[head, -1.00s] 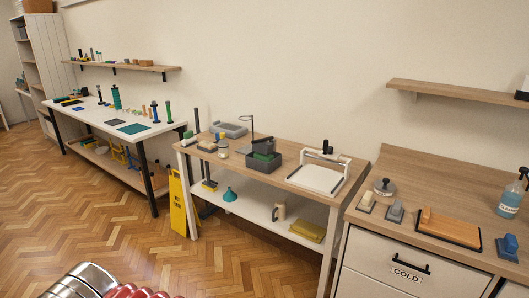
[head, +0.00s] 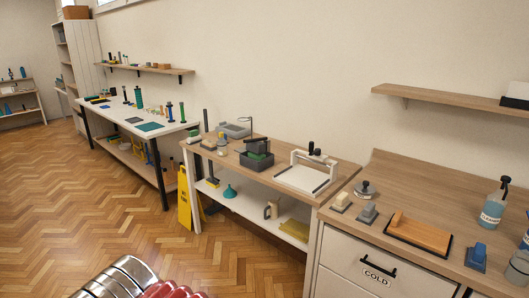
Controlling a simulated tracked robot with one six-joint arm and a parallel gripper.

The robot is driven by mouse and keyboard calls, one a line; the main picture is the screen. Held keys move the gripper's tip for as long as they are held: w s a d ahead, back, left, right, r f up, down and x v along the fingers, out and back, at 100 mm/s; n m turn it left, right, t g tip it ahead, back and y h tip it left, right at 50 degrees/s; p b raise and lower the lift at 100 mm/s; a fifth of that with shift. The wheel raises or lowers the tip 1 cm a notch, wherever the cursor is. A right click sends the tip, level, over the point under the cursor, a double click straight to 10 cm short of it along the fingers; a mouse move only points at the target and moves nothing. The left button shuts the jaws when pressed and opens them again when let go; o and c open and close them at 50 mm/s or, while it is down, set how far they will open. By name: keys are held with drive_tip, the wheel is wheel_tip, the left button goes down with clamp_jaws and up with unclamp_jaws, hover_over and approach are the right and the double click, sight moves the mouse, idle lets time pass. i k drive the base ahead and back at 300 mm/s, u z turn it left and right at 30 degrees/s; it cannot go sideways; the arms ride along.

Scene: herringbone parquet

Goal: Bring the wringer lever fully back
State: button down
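A thin dark upright (head: 252,126) with a bent top stands behind the tub. This may be the wringer and its lever, but it is too small to tell the lever or its angle. To the right is a white frame (head: 302,179) with a dark-knobbed crossbar, also small. My gripper is not in view; only red and silver parts of my own body show at the bottom left.
A bench (head: 425,216) with a drawer marked COLD stands at the right, holding a wooden board (head: 420,233) and a spray bottle (head: 494,204). A white table (head: 158,137) stands farther left. A yellow sign (head: 184,200) leans beside the middle workbench. Parquet floor (head: 60,210) is clear at left.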

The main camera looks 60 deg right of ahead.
sight(255, 144)
drive_tip(key=z, duration=0.05)
drive_tip(key=k, duration=1.65)
drive_tip(key=z, duration=1.5)
drive_tip(key=i, duration=1)
drive_tip(key=u, duration=0.05)
